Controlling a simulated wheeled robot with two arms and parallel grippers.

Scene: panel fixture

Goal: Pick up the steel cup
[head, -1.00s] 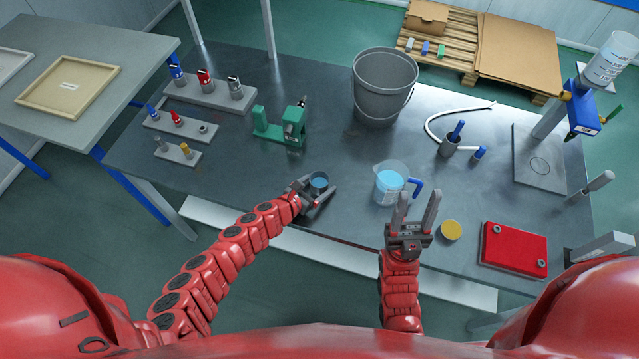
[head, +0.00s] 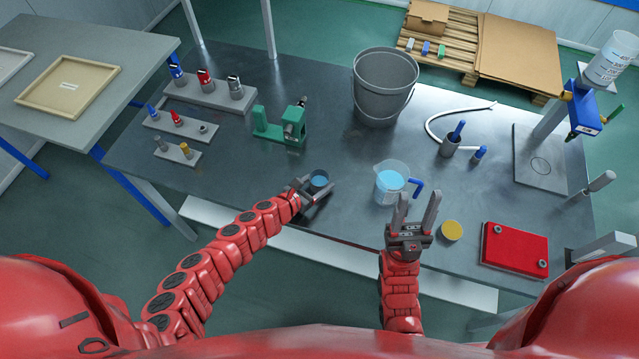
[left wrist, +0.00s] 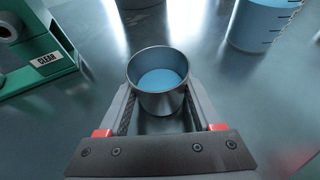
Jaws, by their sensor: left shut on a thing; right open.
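The steel cup (head: 319,182) stands upright near the front middle of the table, with blue liquid inside. In the left wrist view the cup (left wrist: 160,98) sits between the two fingers, which touch its sides. My left gripper (head: 316,190) is shut on the cup. I cannot tell whether the cup is clear of the table. My right gripper (head: 419,205) is open and empty, near the table's front edge, just in front of the measuring jug.
A clear jug (head: 388,190) of blue liquid with a blue handle stands right of the cup. A green fixture (head: 280,128) is behind it to the left. A grey bucket (head: 383,85) stands at the back. A yellow disc (head: 452,231) and red plate (head: 515,247) lie at right.

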